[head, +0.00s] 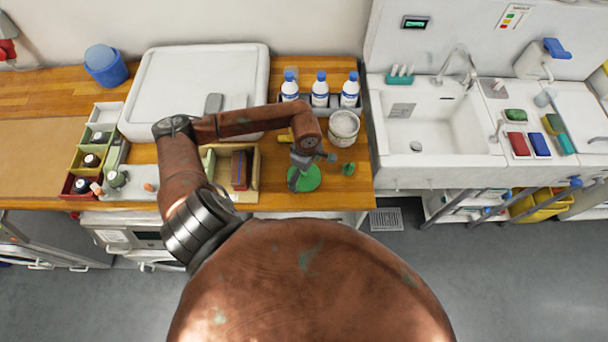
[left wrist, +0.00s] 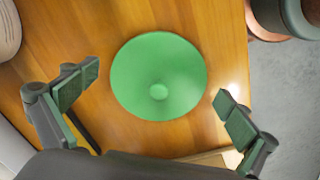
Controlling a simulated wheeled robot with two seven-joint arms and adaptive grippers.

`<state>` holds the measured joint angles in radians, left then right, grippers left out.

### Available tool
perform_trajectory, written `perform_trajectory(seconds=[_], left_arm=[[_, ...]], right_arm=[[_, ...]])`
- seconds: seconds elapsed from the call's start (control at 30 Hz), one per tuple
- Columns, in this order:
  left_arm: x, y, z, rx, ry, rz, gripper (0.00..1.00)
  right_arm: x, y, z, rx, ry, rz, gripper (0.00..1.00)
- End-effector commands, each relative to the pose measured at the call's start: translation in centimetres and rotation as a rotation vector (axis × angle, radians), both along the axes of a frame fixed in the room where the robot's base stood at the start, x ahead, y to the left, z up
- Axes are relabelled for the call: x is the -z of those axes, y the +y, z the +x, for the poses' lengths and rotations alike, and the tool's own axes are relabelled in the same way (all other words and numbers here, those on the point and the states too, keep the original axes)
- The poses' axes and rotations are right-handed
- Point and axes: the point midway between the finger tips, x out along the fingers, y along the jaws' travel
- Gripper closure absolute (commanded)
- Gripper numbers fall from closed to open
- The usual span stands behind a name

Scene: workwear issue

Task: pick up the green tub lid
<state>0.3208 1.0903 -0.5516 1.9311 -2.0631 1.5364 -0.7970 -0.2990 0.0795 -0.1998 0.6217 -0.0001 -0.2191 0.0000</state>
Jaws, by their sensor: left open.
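The green tub lid (head: 307,179) lies flat on the wooden counter near its front edge, partly covered by my left gripper in the head view. My left gripper (head: 301,172) is above the lid, pointing down. In the left wrist view its two fingers (left wrist: 152,95) are wide apart, one on each side of the lid's near part, with nothing between them touching. My right gripper is not in view.
A white tub (head: 343,128) stands behind the lid, with a small green item (head: 348,169) to the lid's right. Several white bottles with blue caps (head: 320,92) stand farther back. A wooden box (head: 222,158) is to the left. The sink (head: 432,125) is at right.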

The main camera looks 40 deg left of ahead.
Motion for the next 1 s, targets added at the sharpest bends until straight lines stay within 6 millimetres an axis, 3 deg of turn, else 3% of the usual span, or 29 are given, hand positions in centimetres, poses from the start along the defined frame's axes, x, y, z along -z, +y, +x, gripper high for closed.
perform_trajectory(seconds=[0.7,1.0], left_arm=[[0.02,0.02,-0.01,0.000,0.000,0.000,0.46],[0.19,0.06,-0.05,-0.001,0.000,0.001,0.50]], right_arm=[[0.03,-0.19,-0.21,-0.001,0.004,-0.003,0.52],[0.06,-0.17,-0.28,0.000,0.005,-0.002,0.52]])
